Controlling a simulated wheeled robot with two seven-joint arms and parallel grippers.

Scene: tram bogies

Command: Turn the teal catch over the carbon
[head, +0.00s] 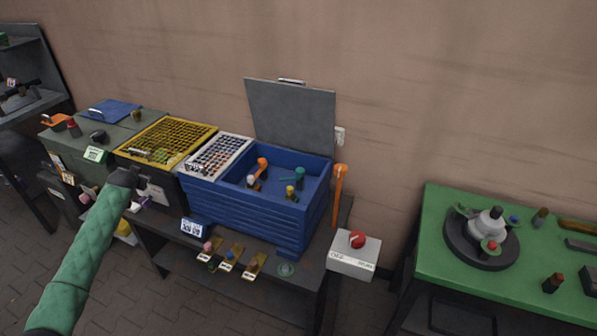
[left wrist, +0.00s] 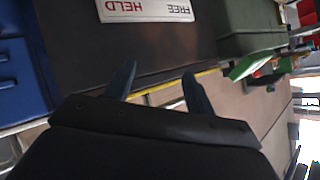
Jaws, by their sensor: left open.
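The teal catch (head: 299,176) is a small teal lever with a knob, inside the open blue box (head: 245,212). An orange lever (head: 262,163) and a yellow-topped piece (head: 291,191) stand near it. I cannot tell which piece in the box is the carbon. My left gripper (head: 127,178) is left of the blue box, in front of the yellow-grid unit, well apart from the catch. In the left wrist view its two fingers (left wrist: 160,82) are spread with nothing between them. The catch is not seen there. My right gripper is not in view.
A grey lid (head: 292,118) stands open behind the blue box. An upright orange handle (head: 339,188) and a white box with a red knob (head: 355,252) are at its right. A white HELD/FREE plate (left wrist: 145,10) shows near my fingers. A green table (head: 500,270) is at right.

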